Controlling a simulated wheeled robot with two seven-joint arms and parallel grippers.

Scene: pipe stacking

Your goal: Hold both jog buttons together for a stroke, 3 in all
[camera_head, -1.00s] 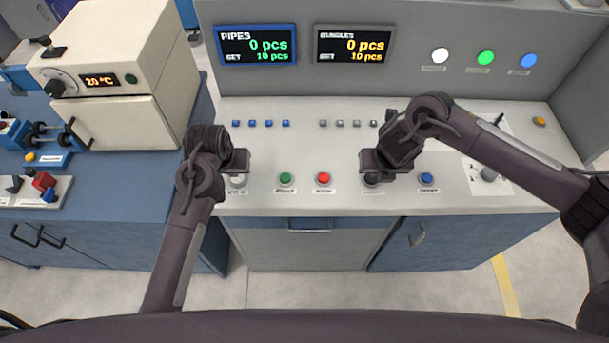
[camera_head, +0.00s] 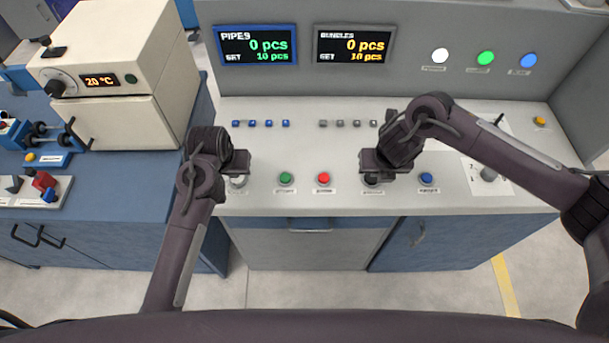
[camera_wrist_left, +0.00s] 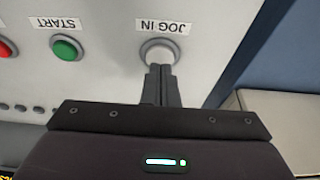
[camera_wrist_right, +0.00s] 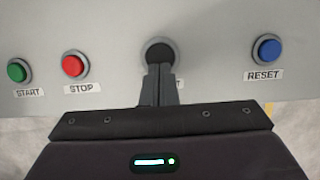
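The white JOG IN button (camera_head: 238,181) is at the left end of the button row. It shows in the left wrist view (camera_wrist_left: 159,51), just past the fingertips. My left gripper (camera_head: 237,168) is shut and empty, its tips at this button. The black jog button (camera_head: 372,179) is right of the red button; it shows in the right wrist view (camera_wrist_right: 159,50), its label mostly hidden. My right gripper (camera_head: 372,167) is shut and empty, its tips at the black button. I cannot tell whether either tip touches or presses its button.
Green START (camera_head: 286,178) and red STOP (camera_head: 323,178) buttons lie between the grippers. Blue RESET (camera_head: 427,178) is right of the right gripper. The PIPES display (camera_head: 256,45) and BUNDLES display (camera_head: 354,45) both read 0 pcs. A white oven-like box (camera_head: 120,75) stands left.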

